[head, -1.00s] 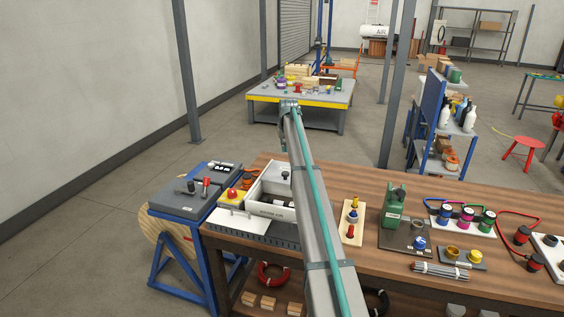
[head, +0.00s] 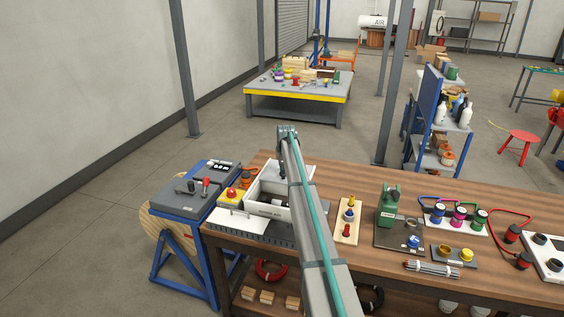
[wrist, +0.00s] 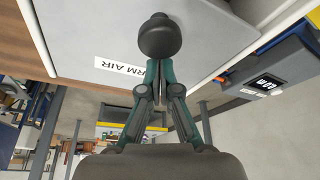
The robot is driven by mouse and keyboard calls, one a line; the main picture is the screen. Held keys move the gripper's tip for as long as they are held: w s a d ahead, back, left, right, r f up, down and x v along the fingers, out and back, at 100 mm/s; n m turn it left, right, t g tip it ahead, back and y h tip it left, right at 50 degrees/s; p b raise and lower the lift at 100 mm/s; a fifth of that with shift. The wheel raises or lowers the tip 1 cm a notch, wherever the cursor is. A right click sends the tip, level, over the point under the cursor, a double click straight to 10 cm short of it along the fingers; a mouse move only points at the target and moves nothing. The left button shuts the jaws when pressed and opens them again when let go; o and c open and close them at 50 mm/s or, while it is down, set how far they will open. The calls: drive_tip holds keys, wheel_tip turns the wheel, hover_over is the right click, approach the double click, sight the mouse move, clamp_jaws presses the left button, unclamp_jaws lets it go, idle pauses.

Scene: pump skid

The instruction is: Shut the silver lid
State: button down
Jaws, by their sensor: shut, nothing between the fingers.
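The silver lid (wrist: 105,30) is a flat grey panel with a round black knob (wrist: 160,37) and a white label (wrist: 120,65), partly hidden, reading "RM AIR" upside down in the wrist view. It lies between the pale walls of a white box. My gripper (wrist: 156,66) is shut and empty, its fingertips close beside the knob; whether they touch cannot be told. In the head view the white box (head: 262,210) stands at the bench's left end, its near part open with dark things inside. My arm hides its right side and much of the lid.
A yellow box with a red button (head: 231,195) stands left of the white box, and a flat white panel (head: 236,221) lies in front of it. A grey device (head: 193,195) on a blue stand is farther left. A wooden board with knobs (head: 347,222) is right of my arm.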

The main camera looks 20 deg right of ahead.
drive_tip(key=shift+s, duration=0.15)
drive_tip(key=s+a+b, duration=0.4)
drive_tip(key=s+a, duration=0.6)
drive_tip(key=s, duration=0.3)
drive_tip(key=shift+a, duration=0.4)
drive_tip(key=shift+f, duration=0.1)
